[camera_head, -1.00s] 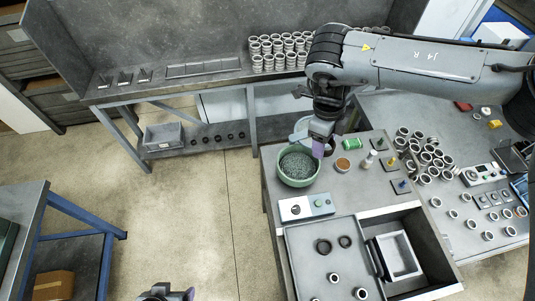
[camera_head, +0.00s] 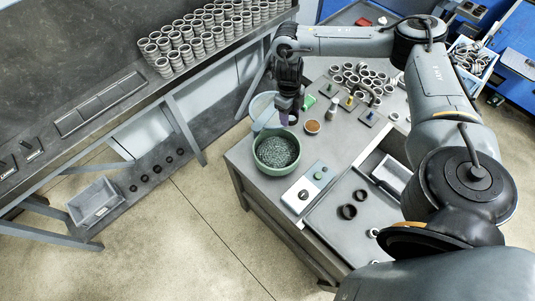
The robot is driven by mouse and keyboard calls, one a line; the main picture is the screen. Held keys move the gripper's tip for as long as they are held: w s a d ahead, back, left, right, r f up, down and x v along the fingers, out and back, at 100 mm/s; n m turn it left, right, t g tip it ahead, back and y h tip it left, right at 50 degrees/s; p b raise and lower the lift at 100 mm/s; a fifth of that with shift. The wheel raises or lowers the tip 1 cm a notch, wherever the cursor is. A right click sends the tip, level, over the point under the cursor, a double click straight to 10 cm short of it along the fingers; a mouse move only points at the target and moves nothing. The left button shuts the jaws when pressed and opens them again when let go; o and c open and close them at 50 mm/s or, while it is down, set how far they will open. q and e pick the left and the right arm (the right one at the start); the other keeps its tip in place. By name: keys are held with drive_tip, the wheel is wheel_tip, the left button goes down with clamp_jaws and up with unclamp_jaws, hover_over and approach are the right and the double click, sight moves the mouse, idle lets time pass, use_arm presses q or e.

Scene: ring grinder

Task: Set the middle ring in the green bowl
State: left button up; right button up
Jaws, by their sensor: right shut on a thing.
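The green bowl (camera_head: 276,152) stands on the grey bench, full of dark speckled grit. My right gripper (camera_head: 285,119) points down at the bowl's far rim, its purple fingertips close to that rim. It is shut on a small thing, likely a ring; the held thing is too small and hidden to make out. Two dark rings (camera_head: 348,211) lie in the grey tray (camera_head: 330,217), with a paler ring (camera_head: 373,232) partly behind my arm. I cannot tell which is the middle ring. My left gripper is not in view.
A pale blue bowl (camera_head: 264,108) stands behind the green one. A brown-filled cup (camera_head: 312,127) and a white control box (camera_head: 302,194) stand nearby. Many rings (camera_head: 200,40) stand on the back shelf. Open floor lies left of the bench.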

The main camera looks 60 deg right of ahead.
drive_tip(key=s+d+f, duration=0.2)
drive_tip(key=s+f, duration=0.1)
drive_tip(key=s, duration=0.1)
hover_over(277, 154)
drive_tip(key=f, duration=0.9)
drive_tip(key=shift+w+f+p, duration=0.3)
drive_tip(key=shift+w+p, duration=0.05)
wheel_tip(277, 154, down, 2)
drive_tip(key=shift+f, duration=0.95)
drive_tip(key=shift+f, duration=0.15)
